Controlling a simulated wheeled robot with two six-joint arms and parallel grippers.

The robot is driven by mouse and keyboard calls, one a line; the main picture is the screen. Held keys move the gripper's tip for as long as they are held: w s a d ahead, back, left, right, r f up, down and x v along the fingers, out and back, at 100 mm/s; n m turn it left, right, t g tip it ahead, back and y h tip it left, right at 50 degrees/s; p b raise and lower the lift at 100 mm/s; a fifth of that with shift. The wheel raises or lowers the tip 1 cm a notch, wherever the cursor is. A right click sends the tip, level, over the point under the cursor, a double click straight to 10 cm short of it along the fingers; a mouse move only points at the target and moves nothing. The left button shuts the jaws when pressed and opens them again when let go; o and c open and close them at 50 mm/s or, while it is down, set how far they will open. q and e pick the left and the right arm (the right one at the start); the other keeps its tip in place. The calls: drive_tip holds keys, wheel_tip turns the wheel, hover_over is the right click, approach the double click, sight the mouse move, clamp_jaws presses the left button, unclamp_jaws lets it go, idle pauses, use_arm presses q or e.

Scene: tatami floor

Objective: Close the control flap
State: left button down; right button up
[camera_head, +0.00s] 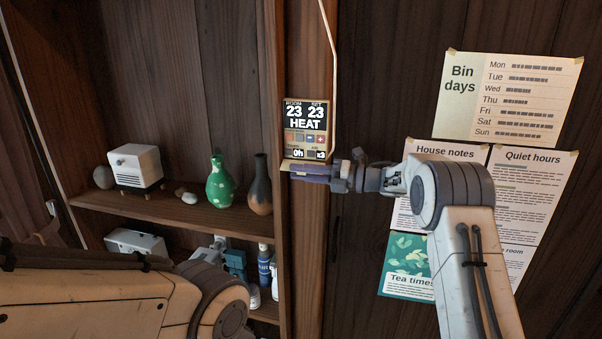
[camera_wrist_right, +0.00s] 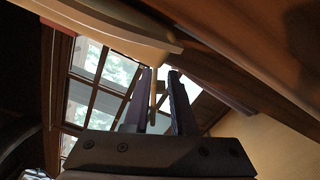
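The control panel (camera_head: 305,127) is mounted on the wooden post and shows 23, 23 and HEAT above a row of small buttons. A pale flap (camera_head: 292,163) juts out at its lower edge, so the flap looks open, with the buttons uncovered. My right gripper (camera_head: 298,172) is just under the flap, reaching in from the right. In the right wrist view its two dark fingers (camera_wrist_right: 160,100) stand apart, with a thin pale strip (camera_wrist_right: 153,95) showing between them. I cannot tell whether they touch it.
A shelf (camera_head: 170,212) on the left holds a white box-shaped device (camera_head: 135,165), a green vase (camera_head: 220,183) and a dark vase (camera_head: 260,187). Bottles (camera_head: 264,268) stand below. Paper notices (camera_head: 510,95) hang on the right wall. A pale cable (camera_head: 333,60) runs up from the panel.

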drive_tip(key=shift+o, duration=0.5)
drive_tip(key=b+v, duration=0.4)
drive_tip(key=v, duration=0.6)
drive_tip(key=shift+d, duration=0.25)
drive_tip(key=shift+o, duration=0.3)
drive_tip(key=shift+s+a, duration=0.1)
